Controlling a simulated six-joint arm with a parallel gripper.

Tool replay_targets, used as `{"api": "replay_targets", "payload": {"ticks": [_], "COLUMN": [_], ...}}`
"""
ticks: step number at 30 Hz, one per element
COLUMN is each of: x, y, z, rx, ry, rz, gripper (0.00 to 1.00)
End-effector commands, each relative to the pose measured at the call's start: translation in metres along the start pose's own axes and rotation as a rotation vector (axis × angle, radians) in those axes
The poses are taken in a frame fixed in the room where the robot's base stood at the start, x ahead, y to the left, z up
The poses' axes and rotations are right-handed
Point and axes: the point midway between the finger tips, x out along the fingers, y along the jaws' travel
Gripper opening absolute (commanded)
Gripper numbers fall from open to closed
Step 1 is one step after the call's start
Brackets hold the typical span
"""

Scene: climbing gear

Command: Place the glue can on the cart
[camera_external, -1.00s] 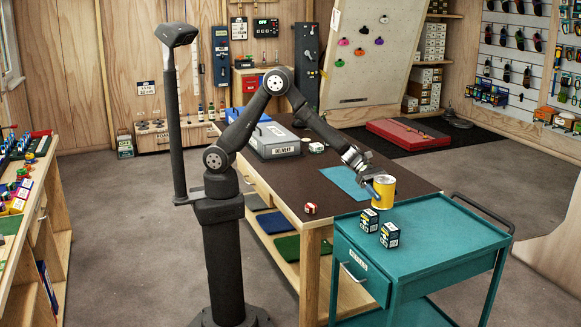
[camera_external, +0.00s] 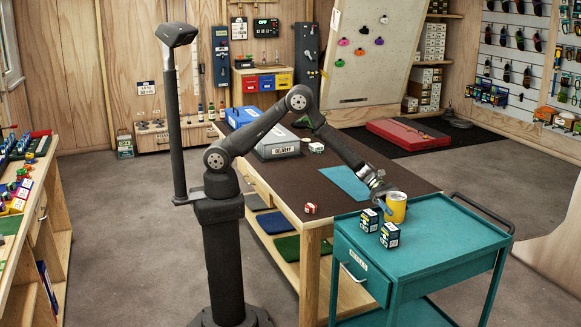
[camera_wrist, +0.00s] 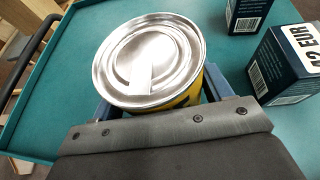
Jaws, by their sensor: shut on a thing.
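The glue can (camera_external: 396,208) is a yellow can with a silver lid. In the external view it is upright at the cart's back edge, on or just above the top; I cannot tell whether it touches. My gripper (camera_external: 386,207) is shut on the can from the side. In the wrist view the can (camera_wrist: 150,60) fills the middle, lid toward the camera, between the blue fingers of my gripper (camera_wrist: 155,105). The teal cart (camera_external: 440,238) stands at the right, and its top (camera_wrist: 50,110) shows below the can in the wrist view.
Two dark small boxes (camera_external: 369,220) (camera_external: 389,235) stand on the cart beside the can. The cart's right part is clear. A dark-topped table (camera_external: 290,190) with a grey delivery case (camera_external: 277,142), a blue sheet (camera_external: 345,182) and a small red-and-white item (camera_external: 311,208) adjoins the cart.

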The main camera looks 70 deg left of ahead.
Motion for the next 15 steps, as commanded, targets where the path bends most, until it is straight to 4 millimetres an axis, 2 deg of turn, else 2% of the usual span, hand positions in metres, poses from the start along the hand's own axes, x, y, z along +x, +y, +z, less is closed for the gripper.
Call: {"api": "replay_targets", "payload": {"ticks": [8,9,12,15], "x": [0.0005,0.0009,0.0007,0.0007], "y": [0.0003,0.0001,0.0001,0.0001], "z": [0.0001,-0.0018,-0.0013,-0.0012], "rx": [0.001,0.000,0.001,0.001], "ry": [-0.002,-0.001,-0.001,-0.001], "rz": [0.001,0.000,0.000,0.000], "gripper": [0.32,0.74,0.93,0.93]}}
